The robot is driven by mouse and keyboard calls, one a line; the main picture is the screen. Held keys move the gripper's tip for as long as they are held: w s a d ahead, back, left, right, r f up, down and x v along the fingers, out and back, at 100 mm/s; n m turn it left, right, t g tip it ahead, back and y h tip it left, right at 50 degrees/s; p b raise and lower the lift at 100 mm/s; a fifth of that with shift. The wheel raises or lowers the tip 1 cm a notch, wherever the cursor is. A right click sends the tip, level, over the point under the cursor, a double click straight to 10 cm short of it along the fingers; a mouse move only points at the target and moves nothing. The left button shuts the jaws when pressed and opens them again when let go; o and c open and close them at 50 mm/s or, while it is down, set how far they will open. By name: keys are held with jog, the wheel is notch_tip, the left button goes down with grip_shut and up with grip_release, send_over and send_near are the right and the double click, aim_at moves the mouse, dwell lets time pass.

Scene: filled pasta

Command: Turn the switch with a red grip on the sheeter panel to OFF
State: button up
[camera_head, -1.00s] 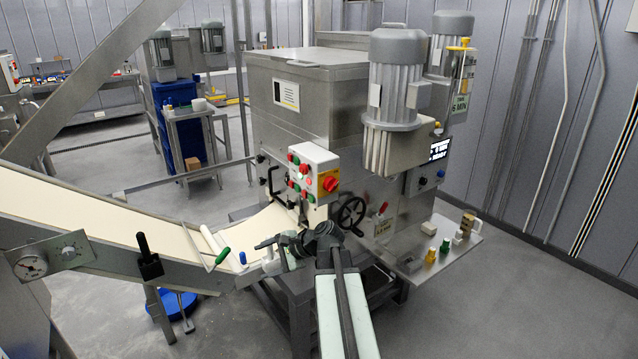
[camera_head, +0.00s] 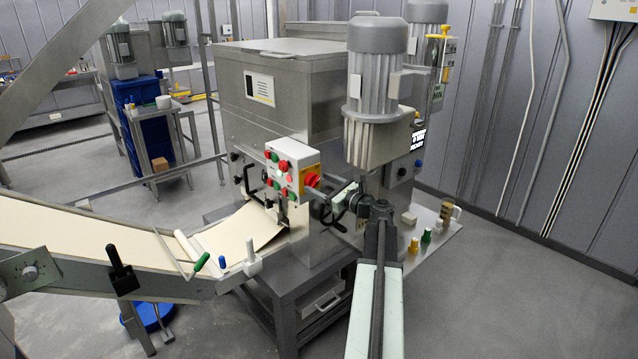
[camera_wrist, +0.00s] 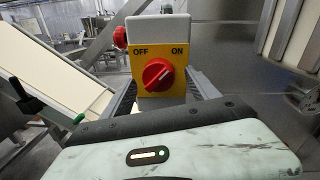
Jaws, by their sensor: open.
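The red-grip switch (camera_head: 312,180) sits on a yellow plate on the near face of the white sheeter panel (camera_head: 295,155). In the wrist view the red grip (camera_wrist: 157,75) is just ahead, with OFF at upper left and ON at upper right of the yellow plate (camera_wrist: 143,62). Its white mark points up and right, toward ON. My gripper (camera_wrist: 163,84) is open, its fingers to the left and right of the switch. I cannot tell whether they touch it. In the head view my gripper (camera_head: 322,193) is close to the panel, partly hiding the switch's surroundings.
Several red and green buttons cover the panel's left face. The conveyor belt (camera_head: 60,230) runs up to the machine at left. The large motor (camera_head: 375,80) stands right of the panel. A shelf (camera_head: 445,235) with small bottles is at right. Open floor lies at front right.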

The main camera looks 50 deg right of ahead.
jog(key=shift+w+a, duration=0.1)
jog(key=shift+w, duration=0.5)
